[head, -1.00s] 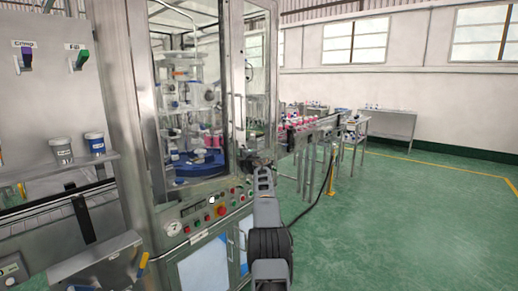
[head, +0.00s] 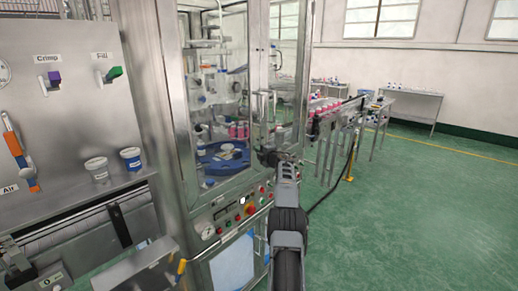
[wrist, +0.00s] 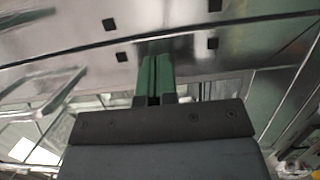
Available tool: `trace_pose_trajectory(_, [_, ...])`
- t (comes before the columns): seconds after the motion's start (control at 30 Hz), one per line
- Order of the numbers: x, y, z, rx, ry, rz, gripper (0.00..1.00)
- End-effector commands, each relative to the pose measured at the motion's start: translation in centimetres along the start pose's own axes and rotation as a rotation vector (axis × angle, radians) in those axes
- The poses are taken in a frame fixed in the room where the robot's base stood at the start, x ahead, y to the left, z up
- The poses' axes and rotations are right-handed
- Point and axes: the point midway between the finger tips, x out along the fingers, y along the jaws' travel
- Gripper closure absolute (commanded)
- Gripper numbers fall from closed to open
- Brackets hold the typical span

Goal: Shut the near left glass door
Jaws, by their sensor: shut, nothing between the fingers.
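The machine's glass cabinet stands at the middle of the head view. Its near left glass door (head: 218,110), a tall metal-framed pane, faces me; inside is a blue turntable (head: 222,158). I cannot tell whether this door is fully shut. My gripper (head: 268,158) is at the lower right of this pane, by the corner post, and hides part of the frame there. In the wrist view its green fingers (wrist: 155,80) are together and empty, pointing at a metal surface with dark square marks. Whether they touch it cannot be told.
Below the pane is a control panel with a red button (head: 251,209) and a gauge (head: 208,232). A second framed pane (head: 287,60) stands right of the post. A conveyor (head: 335,115) runs behind. The green floor (head: 420,220) at right is clear.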

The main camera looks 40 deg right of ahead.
Motion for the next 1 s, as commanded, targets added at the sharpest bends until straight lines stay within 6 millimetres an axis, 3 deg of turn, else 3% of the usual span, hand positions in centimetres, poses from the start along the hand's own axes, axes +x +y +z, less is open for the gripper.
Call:
trace_pose_trajectory(0.27, [0.7, 0.4, -1.2, -0.002, 0.013, 0.005, 1.0])
trace_pose_trajectory(0.67, [0.6, 0.6, -1.3, -0.002, 0.016, 0.01, 1.0])
trace_pose_trajectory(0.87, [-0.9, 0.2, -0.7, -0.003, 0.013, 0.012, 1.0])
trace_pose_trajectory(1.0, [-3.3, 0.1, 0.6, -0.002, 0.001, 0.011, 1.0])
